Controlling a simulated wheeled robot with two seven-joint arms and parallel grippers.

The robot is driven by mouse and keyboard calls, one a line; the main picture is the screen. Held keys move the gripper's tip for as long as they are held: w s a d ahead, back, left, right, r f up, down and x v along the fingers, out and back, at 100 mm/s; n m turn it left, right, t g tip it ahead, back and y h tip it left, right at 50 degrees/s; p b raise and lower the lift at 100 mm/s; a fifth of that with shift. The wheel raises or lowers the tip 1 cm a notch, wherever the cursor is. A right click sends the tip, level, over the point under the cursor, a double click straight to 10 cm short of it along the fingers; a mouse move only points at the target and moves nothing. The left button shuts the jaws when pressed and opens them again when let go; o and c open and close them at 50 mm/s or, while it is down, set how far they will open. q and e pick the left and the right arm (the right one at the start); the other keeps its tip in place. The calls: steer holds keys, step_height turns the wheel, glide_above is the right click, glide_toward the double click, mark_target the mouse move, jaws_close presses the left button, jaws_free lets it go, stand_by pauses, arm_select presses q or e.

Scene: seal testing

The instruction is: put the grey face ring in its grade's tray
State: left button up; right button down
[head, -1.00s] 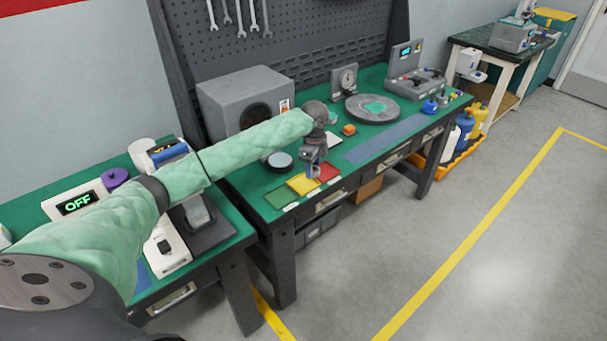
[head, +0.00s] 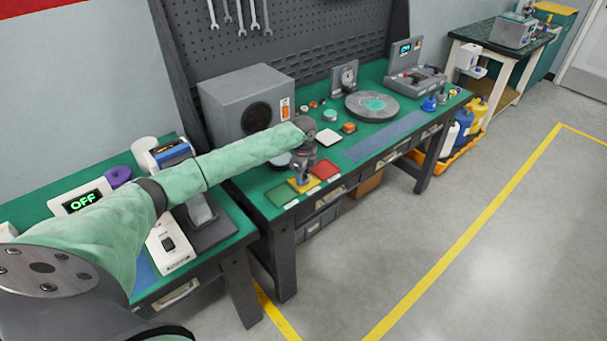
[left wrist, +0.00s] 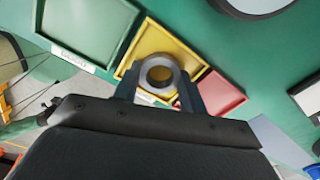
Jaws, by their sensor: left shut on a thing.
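The grey face ring (left wrist: 160,88) sits between the fingertips of my left gripper (head: 301,181), which is shut on it. In the left wrist view the ring is over the yellow tray (left wrist: 154,33), its hole facing the camera. I cannot tell whether it touches the tray floor. The green tray (left wrist: 88,25) is on the left of the yellow one, and the red tray (left wrist: 221,92) on the right. In the head view the gripper hides much of the yellow tray; the green tray (head: 280,196) and red tray (head: 326,170) flank it. My right gripper is out of view.
A grey box with a round dark opening (head: 246,104) stands behind my arm. A round grey plate (head: 372,106), a dial gauge (head: 344,78) and small parts stand farther along the bench. The floor in front is clear.

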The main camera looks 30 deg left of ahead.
arm_select(q)
steer(key=shift+f, duration=0.1)
steer(key=o, duration=0.7)
